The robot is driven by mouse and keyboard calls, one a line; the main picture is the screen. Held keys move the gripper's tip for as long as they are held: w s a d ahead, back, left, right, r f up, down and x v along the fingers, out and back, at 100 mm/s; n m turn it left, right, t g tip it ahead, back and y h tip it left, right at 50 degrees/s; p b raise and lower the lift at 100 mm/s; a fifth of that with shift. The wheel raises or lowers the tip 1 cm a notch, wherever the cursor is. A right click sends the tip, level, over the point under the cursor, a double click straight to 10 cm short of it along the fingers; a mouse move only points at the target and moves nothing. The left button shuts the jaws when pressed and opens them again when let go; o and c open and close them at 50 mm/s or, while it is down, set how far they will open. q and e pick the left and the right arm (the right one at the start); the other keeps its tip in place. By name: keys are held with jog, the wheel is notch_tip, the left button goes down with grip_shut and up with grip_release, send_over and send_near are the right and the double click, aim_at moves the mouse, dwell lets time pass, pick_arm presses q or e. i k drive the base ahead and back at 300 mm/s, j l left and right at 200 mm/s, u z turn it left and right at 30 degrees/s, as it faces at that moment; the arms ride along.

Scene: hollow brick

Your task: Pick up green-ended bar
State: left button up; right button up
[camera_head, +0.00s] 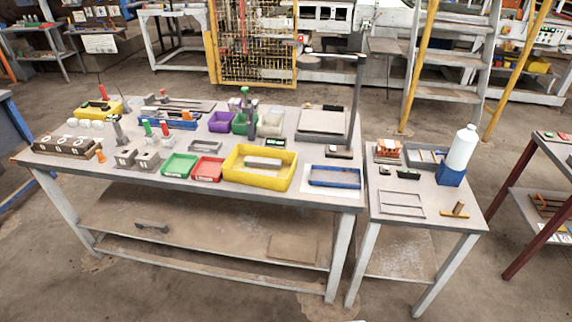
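A slim pale bar (263,163) lies in the yellow tray (238,179) near the front middle of the long table; it has a greenish tint, but it is too small to tell whether its ends are green. A short dark piece with some green (408,174) lies on the smaller right table. I cannot tell which of these, if either, is the green-ended bar. Neither of my grippers shows in the head view.
The long table (110,175) holds a green tray (180,166), a red tray (207,169), a blue tray (335,177) and a tall stand (357,105). The right table (430,222) carries an orange hollow brick (389,151) and a white bottle (461,150). A floor gap separates the tables.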

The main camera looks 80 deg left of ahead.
aim_at(257, 162)
jog(key=k+u, duration=0.15)
jog(key=u, duration=2.85)
